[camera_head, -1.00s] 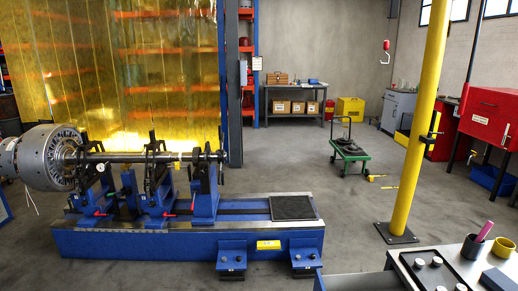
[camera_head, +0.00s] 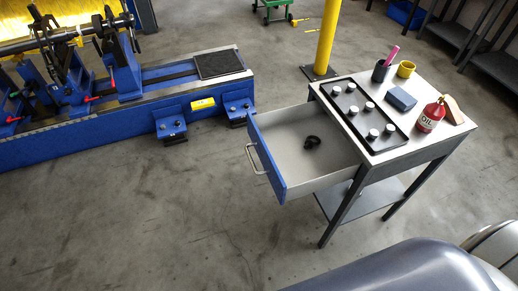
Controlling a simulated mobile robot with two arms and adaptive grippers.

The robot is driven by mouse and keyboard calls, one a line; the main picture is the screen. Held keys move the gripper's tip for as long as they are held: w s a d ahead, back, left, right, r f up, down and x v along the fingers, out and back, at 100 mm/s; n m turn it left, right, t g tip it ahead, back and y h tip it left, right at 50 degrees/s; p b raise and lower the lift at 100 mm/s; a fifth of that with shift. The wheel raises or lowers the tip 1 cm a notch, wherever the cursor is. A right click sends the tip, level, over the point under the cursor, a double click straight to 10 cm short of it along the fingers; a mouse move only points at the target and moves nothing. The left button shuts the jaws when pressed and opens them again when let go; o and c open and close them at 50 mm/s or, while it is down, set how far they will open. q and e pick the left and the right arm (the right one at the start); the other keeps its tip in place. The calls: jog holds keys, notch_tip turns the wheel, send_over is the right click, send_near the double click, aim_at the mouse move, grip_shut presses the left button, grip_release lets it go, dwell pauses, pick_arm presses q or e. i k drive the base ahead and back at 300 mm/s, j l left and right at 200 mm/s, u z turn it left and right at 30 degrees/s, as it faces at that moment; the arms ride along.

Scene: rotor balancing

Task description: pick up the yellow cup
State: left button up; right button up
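The yellow cup (camera_head: 405,69) stands upright on the back part of the small metal table (camera_head: 455,133), near its far edge. Its handle side faces left, close to a dark cup (camera_head: 381,71) holding a pink marker. Nothing covers the yellow cup from this view. Neither of my grippers shows in the head view.
The table also bears a black tray (camera_head: 347,104) with several weights, a blue box (camera_head: 400,98), a red oil can (camera_head: 430,117) and a brush (camera_head: 453,108). Its drawer (camera_head: 268,165) is pulled open to the left, with a black item inside. A yellow post (camera_head: 326,40) stands behind.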

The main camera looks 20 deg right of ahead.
aim_at(406, 69)
jog(key=z, duration=1.6)
jog(key=i+l+z, duration=0.65)
jog(key=i+l, duration=0.2)
jog(key=i+l+z, duration=0.5)
jog(key=i+z, duration=0.15)
jog(key=i, duration=0.35)
jog(key=i+u, duration=0.2)
jog(key=i, duration=0.35)
jog(key=i+l+u, duration=0.15)
jog(key=i, duration=0.35)
jog(key=i+l+u, duration=0.2)
jog(key=i, duration=0.35)
jog(key=i+u, duration=0.2)
jog(key=u, duration=0.3)
jog(key=i+u, duration=0.2)
jog(key=u, duration=0.3)
jog(key=i+l+u, duration=0.1)
jog(key=u, duration=0.35)
jog(key=i+l+u, duration=0.2)
jog(key=u, duration=0.3)
jog(key=i+l, duration=0.05)
